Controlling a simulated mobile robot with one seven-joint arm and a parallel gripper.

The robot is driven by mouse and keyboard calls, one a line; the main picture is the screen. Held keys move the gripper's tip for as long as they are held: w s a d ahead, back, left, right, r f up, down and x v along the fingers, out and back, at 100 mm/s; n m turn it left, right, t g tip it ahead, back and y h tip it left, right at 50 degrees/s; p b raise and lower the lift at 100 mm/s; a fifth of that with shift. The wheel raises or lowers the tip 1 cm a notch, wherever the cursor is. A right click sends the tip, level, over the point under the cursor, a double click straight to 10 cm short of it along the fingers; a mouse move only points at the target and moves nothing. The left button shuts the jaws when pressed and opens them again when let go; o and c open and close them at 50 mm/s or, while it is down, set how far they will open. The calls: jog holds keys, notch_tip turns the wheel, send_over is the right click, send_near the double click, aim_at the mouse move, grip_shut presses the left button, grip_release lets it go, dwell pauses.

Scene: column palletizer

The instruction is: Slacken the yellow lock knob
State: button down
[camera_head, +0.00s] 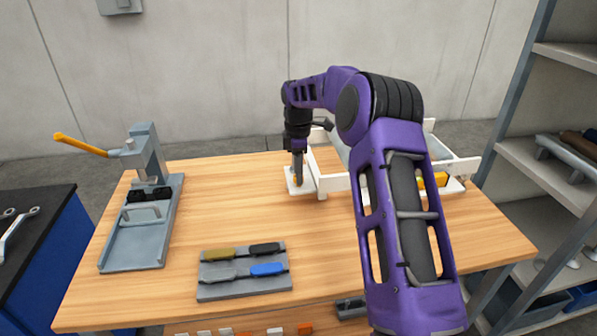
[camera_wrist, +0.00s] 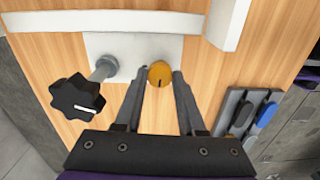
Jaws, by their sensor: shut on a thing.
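The yellow lock knob (camera_wrist: 160,73) is small and round, with a dark line on its face, in the wrist view. It sits at the edge of a white plate (camera_wrist: 128,45). My gripper (camera_wrist: 159,77) is shut on the knob, one finger on each side. In the head view my gripper (camera_head: 297,176) points down at the left end of the white frame (camera_head: 334,184), and a little of the yellow knob (camera_head: 296,182) shows at the fingertips. My fingers hide most of it there.
A black lobed knob (camera_wrist: 77,97) on a grey stem stands close left of my gripper. A grey tray (camera_head: 243,289) with several handled pieces lies at the table's front. A grey lever press (camera_head: 140,225) stands at the left. The wooden table (camera_head: 230,210) between them is clear.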

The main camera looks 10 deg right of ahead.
jog(key=shift+r, duration=0.1)
jog(key=c, duration=0.5)
grip_release()
notch_tip(320, 180, up, 17)
jog(key=shift+r, duration=0.2)
jog(key=shift+a, duration=0.1)
